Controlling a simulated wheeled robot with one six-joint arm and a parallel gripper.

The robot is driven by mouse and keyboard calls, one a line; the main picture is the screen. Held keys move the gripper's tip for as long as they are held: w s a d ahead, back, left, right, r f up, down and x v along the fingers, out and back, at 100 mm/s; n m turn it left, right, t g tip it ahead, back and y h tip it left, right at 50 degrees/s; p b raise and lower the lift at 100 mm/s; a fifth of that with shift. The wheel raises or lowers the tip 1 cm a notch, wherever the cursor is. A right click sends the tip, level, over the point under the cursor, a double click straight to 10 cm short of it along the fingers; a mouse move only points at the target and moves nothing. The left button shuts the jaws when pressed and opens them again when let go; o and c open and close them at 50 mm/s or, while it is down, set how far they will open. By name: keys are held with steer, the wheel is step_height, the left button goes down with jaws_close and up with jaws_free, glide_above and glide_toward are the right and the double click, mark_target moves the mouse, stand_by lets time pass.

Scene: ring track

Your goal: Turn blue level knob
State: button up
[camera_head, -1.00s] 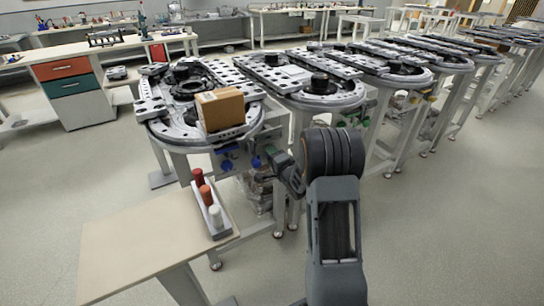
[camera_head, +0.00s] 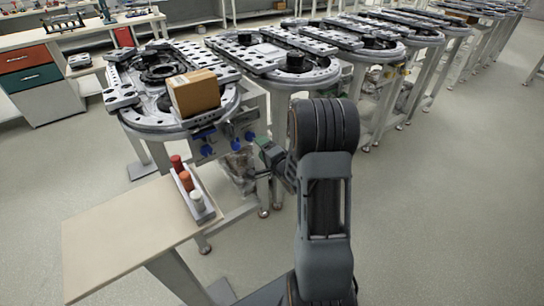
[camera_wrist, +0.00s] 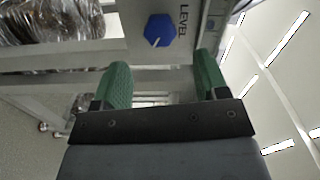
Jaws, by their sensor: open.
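The blue level knob (camera_wrist: 160,29) is a faceted blue knob with a white mark on a pale panel, with "LEVEL" printed beside it in the wrist view. My gripper (camera_wrist: 163,61) is open, its two green fingers apart and empty, with the knob beyond the fingertips and not between them. In the head view my gripper (camera_head: 270,152) is near the panel below the front ring table. Several blue knobs, including a left one (camera_head: 207,151) and a right one (camera_head: 249,136), show on that panel; I cannot tell which is the level knob there.
A cardboard box (camera_head: 194,92) sits on the front ring table (camera_head: 150,122). A beige side table (camera_head: 130,235) holds a tray (camera_head: 208,209) with red, orange and white pieces. Wrapped metallic items (camera_wrist: 55,20) lie near the panel. The floor on the right is clear.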

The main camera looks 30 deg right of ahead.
steer(key=s, duration=0.6)
steer(key=shift+d, duration=0.35)
steer(key=shift+s, duration=0.1)
steer(key=s+d+f+n+g+h, duration=0.3)
steer(key=d+f+n+g+h, duration=0.1)
steer(key=f+g, duration=0.35)
steer(key=s+a+r+n+g+p, duration=0.2)
steer(key=a+r+p, duration=0.4)
steer(key=r, duration=0.5)
steer(key=s+a+r+n+g+y+p, duration=0.1)
steer(key=s+a+r+n+p, duration=0.4)
steer(key=r, duration=0.7)
steer(key=s+a+r+n+g+y+p, duration=0.1)
steer(key=s+a+r+n+g+p, duration=0.2)
steer(key=s+a+r+p, duration=0.4)
step_height(320, 180, up, 5)
steer(key=shift+f+n+g+p, duration=0.2)
steer(key=shift+n+g+p, duration=0.15)
steer(key=shift+n+p, duration=0.3)
